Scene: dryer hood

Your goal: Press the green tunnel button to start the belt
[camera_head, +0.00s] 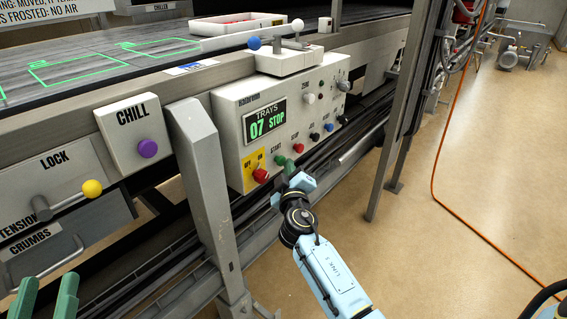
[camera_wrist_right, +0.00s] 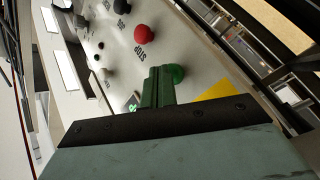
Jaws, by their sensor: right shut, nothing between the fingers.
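The green button (camera_head: 280,160) sits low on the cream control panel (camera_head: 234,160), under a START label. It also shows in the right wrist view (camera_wrist_right: 178,73), just beyond my fingertips. My right gripper (camera_head: 289,167) is shut and empty, its green fingers pointing at the panel right by the green button. In the right wrist view the closed fingertips (camera_wrist_right: 158,72) partly overlap the button's edge; I cannot tell whether they touch it. The display (camera_head: 265,121) reads TRAYS 07 STOP. My left gripper (camera_head: 46,290) is open and empty at the bottom left.
A red button (camera_head: 298,148) labelled STOP (camera_wrist_right: 143,34) sits beside the green one. A red knob (camera_head: 260,175) on a yellow plate is on its other side. Black and blue knobs line the panel. A grey post (camera_head: 204,170) stands left of it.

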